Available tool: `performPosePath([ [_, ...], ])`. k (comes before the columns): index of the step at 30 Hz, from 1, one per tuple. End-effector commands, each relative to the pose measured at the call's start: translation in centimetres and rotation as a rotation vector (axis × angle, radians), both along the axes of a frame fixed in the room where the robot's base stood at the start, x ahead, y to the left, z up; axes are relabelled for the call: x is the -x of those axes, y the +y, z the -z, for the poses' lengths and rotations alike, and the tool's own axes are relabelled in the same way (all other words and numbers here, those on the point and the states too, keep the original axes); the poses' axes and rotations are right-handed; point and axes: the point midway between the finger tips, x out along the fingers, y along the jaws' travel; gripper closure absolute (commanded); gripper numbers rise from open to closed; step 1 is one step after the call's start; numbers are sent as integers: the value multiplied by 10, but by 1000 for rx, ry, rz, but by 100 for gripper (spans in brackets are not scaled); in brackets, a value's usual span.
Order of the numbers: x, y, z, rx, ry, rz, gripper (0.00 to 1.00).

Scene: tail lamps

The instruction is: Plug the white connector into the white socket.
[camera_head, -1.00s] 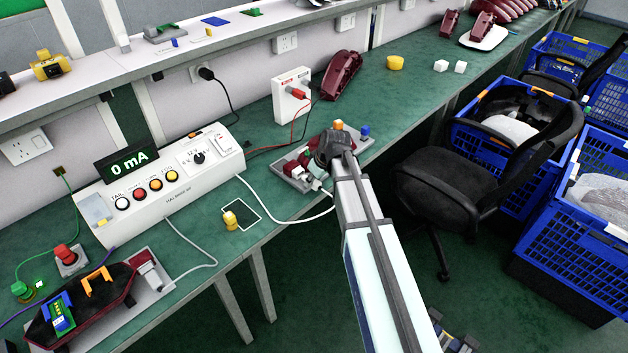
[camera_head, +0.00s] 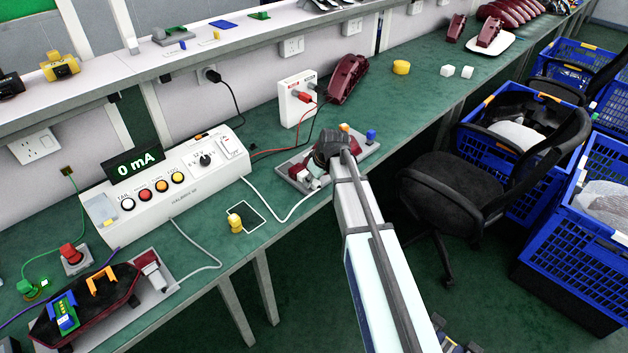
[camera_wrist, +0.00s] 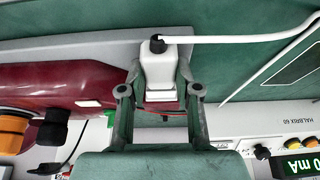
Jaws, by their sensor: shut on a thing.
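The white connector (camera_wrist: 158,68) is between the fingers of my gripper (camera_wrist: 160,82) in the wrist view, with a white cable (camera_wrist: 235,39) leaving its black end. My gripper is shut on it. In the head view, my wrist hides most of the grip, and the connector shows as a small white shape (camera_head: 316,183) at the grey fixture's front. The dark red lamp (camera_wrist: 60,88) lies left of the connector in the wrist view, on the grey fixture (camera_wrist: 75,48). I cannot clearly make out the white socket or whether the connector touches it.
The white test box (camera_head: 170,185) with a "0 mA" display (camera_head: 134,163) stands to the left. A white supply box (camera_head: 297,98) with red and black leads is behind the fixture. Another lamp (camera_head: 90,305) lies at the front left. A chair (camera_head: 460,185) and blue crates are at right.

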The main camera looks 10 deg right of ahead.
Motion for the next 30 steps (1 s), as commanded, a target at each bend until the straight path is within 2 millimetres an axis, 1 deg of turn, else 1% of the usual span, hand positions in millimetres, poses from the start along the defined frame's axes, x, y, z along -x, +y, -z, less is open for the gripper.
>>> performPosePath([
  [14, -1, 0, 0, 0, -2, 0, 100],
  [15, -1, 0, 0, 0, -2, 0, 54],
  [16, -1, 0, 0, -1, -2, 0, 43],
  [17, -1, 0, 0, 0, -2, 0, 38],
  [26, 0, 0, -1, -1, -1, 0, 38],
  [30, 2, -1, -7, 0, -2, 0, 38],
])
